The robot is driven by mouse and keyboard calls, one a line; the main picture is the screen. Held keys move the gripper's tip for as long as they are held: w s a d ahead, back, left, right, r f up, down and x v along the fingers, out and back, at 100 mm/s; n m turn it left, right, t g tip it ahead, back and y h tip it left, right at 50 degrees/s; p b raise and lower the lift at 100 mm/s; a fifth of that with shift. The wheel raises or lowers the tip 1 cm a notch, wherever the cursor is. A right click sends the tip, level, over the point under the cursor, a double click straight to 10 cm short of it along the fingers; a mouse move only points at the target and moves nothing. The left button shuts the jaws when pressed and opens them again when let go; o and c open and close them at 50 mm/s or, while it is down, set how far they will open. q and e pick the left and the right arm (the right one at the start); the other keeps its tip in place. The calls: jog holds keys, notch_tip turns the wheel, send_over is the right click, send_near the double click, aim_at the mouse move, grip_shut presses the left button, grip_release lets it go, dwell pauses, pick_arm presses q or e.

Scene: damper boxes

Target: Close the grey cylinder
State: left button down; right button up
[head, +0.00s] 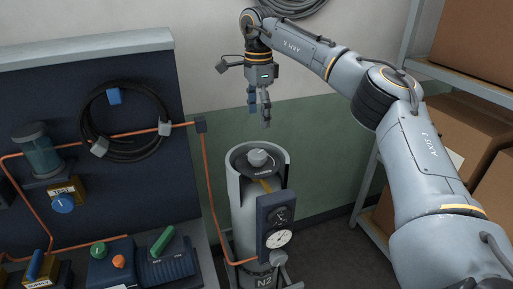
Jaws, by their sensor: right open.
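The grey cylinder (242,220) stands upright on the floor in the middle of the head view, marked N2 low on its front. A light grey knob (258,157) sits on its dark top inside a cut-away collar (233,185). A dark gauge panel (277,226) with a white dial is on its front right. My right gripper (260,119) is open and empty, pointing down above the knob and clear of it. My left gripper is not in view.
A dark blue panel (50,105) with a coiled black hose (98,145) stands left. An orange pipe (207,180) runs from it to the cylinder. A bench with a green lever (162,241) is lower left. Shelves with cardboard boxes (470,135) are right.

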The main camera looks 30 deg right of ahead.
aim_at(258, 153)
notch_tip(258, 153, down, 10)
jog(key=shift+p, duration=1.2)
jog(key=shift+f, duration=0.85)
jog(key=shift+c, duration=0.5)
jog(key=c, duration=1.1)
